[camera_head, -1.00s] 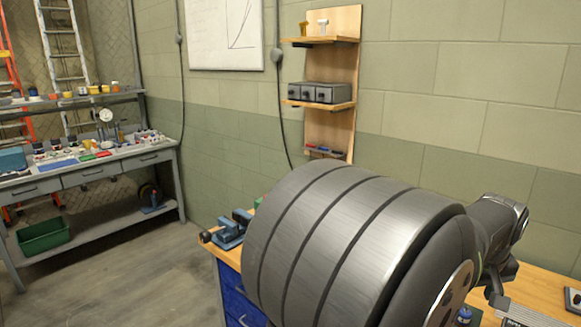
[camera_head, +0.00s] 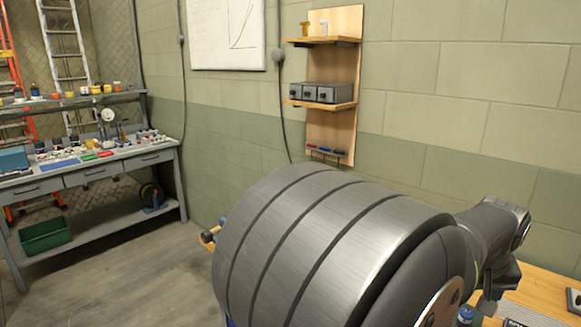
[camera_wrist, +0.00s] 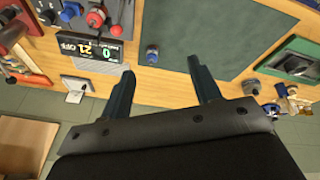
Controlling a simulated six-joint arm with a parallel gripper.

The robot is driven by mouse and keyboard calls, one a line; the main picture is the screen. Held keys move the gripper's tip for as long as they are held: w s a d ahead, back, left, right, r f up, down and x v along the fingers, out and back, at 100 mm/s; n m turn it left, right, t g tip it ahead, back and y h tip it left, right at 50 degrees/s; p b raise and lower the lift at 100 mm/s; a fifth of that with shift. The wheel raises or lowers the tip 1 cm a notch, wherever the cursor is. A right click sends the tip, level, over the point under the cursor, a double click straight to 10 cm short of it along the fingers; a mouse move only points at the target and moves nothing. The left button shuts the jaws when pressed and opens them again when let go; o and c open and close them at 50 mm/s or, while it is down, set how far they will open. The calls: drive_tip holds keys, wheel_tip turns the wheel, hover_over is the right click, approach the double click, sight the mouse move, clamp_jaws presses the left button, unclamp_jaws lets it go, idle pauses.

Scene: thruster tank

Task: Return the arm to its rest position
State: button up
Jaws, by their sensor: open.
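My gripper (camera_wrist: 162,88) is open in the wrist view, its two dark fingers well apart with nothing between them. It is above the front edge of a wooden workbench (camera_wrist: 115,72). Past the fingers, a dark green mat (camera_wrist: 215,30) lies on the bench. In the head view my own arm fills the lower middle and hides most of the bench (camera_head: 545,290); the fingers do not show there.
A panel with red and blue knobs and a digital display (camera_wrist: 85,48) stands at the upper left of the wrist view. A green tray (camera_wrist: 290,62) is at the right. In the head view a wooden wall shelf (camera_head: 330,105) holds grey drawers, and a grey side bench (camera_head: 90,170) stands at left.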

drive_tip(key=s+a+r+m, duration=0.4)
drive_tip(key=r+m, duration=0.1)
drive_tip(key=r, duration=0.2)
drive_tip(key=w+d+f+n+g+y, duration=0.1)
drive_tip(key=w+d+f+n, duration=0.45)
drive_tip(key=n, duration=0.75)
drive_tip(key=w+d+f+n+g+y, duration=0.2)
drive_tip(key=w+d+f+n, duration=0.3)
drive_tip(key=n, duration=0.7)
wheel_tip(320, 180, down, 8)
drive_tip(key=a, duration=0.1)
drive_tip(key=shift+s, duration=0.15)
idle(0.6)
drive_tip(key=shift+a, duration=0.1)
drive_tip(key=shift+c, duration=0.5)
idle(0.8)
